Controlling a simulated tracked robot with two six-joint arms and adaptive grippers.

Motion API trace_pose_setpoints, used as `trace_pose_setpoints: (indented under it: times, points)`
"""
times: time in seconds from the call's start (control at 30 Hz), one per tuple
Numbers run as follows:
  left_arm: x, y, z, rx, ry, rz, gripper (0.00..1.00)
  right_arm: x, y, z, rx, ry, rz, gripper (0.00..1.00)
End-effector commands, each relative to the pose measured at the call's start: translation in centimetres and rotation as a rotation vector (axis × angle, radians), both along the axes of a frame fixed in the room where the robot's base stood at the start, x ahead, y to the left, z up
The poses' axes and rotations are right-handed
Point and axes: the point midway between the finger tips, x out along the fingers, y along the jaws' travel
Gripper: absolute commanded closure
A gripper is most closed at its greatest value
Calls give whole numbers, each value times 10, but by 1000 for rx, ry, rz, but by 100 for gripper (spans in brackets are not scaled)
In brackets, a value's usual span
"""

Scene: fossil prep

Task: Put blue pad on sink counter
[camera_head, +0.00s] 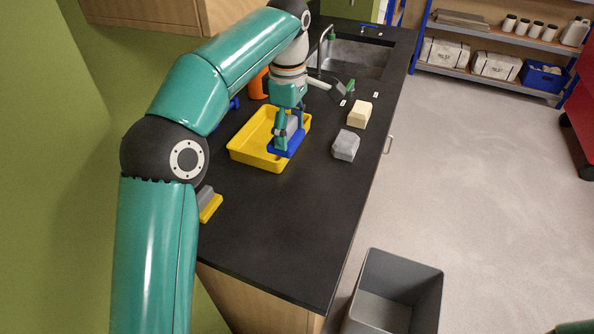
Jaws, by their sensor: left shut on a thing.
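The blue pad (287,145) is a flat blue block under my left gripper (283,136). My left gripper points down and is shut on the pad's upper part. The pad shows in front of the right part of a yellow tray (248,156); I cannot tell whether it touches the tray. The dark sink counter (295,215) runs from the front to the metal sink (352,58) at the back. My right gripper is not in view; only a bit of teal shows at the bottom right corner.
A grey block (345,145) and a cream block (359,114) stand right of the tray. A yellow-and-grey item (210,205) lies at the left, partly behind my arm. A grey bin (400,290) stands on the floor. The counter's front part is clear.

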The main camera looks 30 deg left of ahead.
Motion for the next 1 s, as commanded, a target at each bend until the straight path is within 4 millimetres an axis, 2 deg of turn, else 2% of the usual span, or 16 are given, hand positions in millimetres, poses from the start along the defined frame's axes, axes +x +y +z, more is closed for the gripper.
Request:
trace_pose_setpoints:
  times: [0.03, 0.17, 0.4, 0.5, 0.77, 1.0]
  points:
    - [-2, 2, -13, 0, 4, 2, 84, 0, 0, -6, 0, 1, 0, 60]
    - [-2, 2, -46, 0, 7, 3, 84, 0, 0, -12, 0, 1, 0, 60]
    - [-3, 3, -107, -1, 7, 5, 84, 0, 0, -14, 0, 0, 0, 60]
    - [-2, 2, -126, 0, 6, 4, 84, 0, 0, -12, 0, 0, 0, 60]
    - [-1, 3, -148, 0, 3, 4, 84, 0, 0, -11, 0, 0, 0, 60]
    - [-2, 2, -180, 0, 5, 5, 84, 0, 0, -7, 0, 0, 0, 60]
